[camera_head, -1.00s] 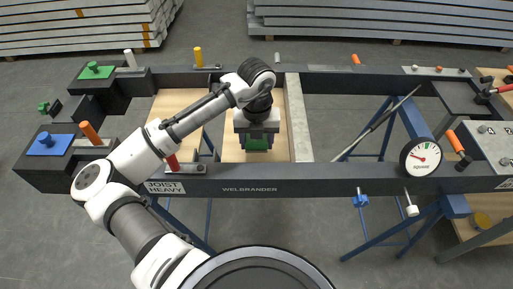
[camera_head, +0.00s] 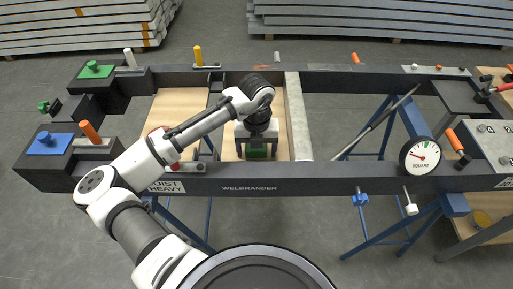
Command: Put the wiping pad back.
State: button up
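My gripper (camera_head: 257,150) points down over the pale wooden board inside the dark frame (camera_head: 330,182), left of a light grey crossbar (camera_head: 298,115). A small dark-green block (camera_head: 256,153), apparently the wiping pad, sits between its fingers. The fingers stand at both sides of the block and seem to hold it. The block's underside is hidden, so I cannot tell whether it touches the board.
A blue plate (camera_head: 48,144) and a green plate (camera_head: 95,70) lie on the left corner blocks. Orange (camera_head: 90,131) and yellow (camera_head: 198,56) pegs rise from the frame. A dial gauge (camera_head: 420,156) is at right. The frame's middle right is open to the floor.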

jog(key=shift+a, duration=0.1)
notch_tip(320, 180, up, 12)
jog(key=shift+r, duration=0.15)
dwell(0.4)
